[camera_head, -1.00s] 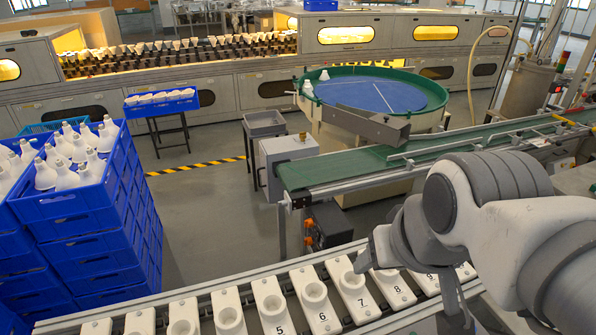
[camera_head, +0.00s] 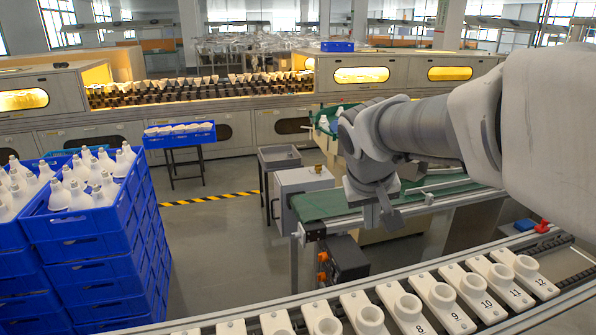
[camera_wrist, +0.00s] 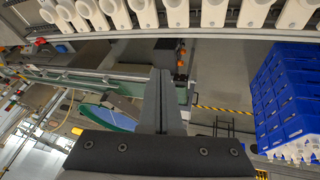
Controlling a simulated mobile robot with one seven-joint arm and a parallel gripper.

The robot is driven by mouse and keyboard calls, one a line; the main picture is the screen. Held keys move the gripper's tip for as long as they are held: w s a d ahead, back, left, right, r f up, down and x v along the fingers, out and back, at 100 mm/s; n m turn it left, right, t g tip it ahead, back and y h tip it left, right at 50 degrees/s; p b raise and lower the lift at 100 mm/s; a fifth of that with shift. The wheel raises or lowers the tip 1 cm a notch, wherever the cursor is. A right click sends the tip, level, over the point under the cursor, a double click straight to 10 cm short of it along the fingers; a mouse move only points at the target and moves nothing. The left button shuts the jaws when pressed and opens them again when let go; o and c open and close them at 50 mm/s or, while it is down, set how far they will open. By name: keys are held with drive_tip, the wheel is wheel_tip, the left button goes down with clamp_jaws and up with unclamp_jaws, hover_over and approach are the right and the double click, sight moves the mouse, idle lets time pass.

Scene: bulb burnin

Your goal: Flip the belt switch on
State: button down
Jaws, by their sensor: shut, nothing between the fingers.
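The green conveyor belt (camera_head: 330,203) ends at the middle of the head view, with a dark motor unit and orange fittings (camera_head: 322,267) below its end. A pale grey box (camera_head: 303,181) stands beside the belt end, with a small knob on its top. I cannot tell which part is the belt switch. My gripper (camera_head: 388,218) hangs in front of the belt, to the right of the box, apart from both as far as I can tell. In the wrist view its two fingers (camera_wrist: 162,98) are together and empty, with the belt (camera_wrist: 110,78) behind them.
A rail of numbered white sockets (camera_head: 411,312) runs along the front. Stacked blue crates (camera_head: 110,270) of white bulbs stand at the left. A grey bin (camera_head: 279,157) is behind the box. Open floor lies between crates and belt.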

sight(332, 271)
drive_tip(key=w+a+f+h+b, duration=0.1)
drive_tip(key=w+a+f+b, duration=0.15)
drive_tip(key=w+f, duration=0.7)
drive_tip(key=w+a+f+b, duration=0.2)
drive_tip(key=w+f+b, duration=0.1)
drive_tip(key=w+f, duration=0.6)
drive_tip(key=w+a+f+b, duration=0.1)
drive_tip(key=w+f, duration=0.2)
drive_tip(key=f, duration=0.4)
drive_tip(key=w+a+f+b, duration=0.2)
drive_tip(key=w+f, duration=0.2)
drive_tip(key=f, duration=0.3)
drive_tip(key=w+a+f+n+b, duration=0.1)
drive_tip(key=w+a+f, duration=0.1)
drive_tip(key=f, duration=0.5)
drive_tip(key=shift+w+a+f+t+h, duration=0.15)
drive_tip(key=shift+w+f+t+h, duration=0.2)
drive_tip(key=shift+w, duration=0.35)
drive_tip(key=w+d+f+b, duration=0.3)
drive_tip(key=w+d+f, duration=0.2)
drive_tip(key=d+f, duration=0.2)
drive_tip(key=shift+w+d+f+b, duration=0.15)
drive_tip(key=shift+w+f+b, duration=0.15)
drive_tip(key=shift+f, duration=0.6)
drive_tip(key=shift+f, duration=0.1)
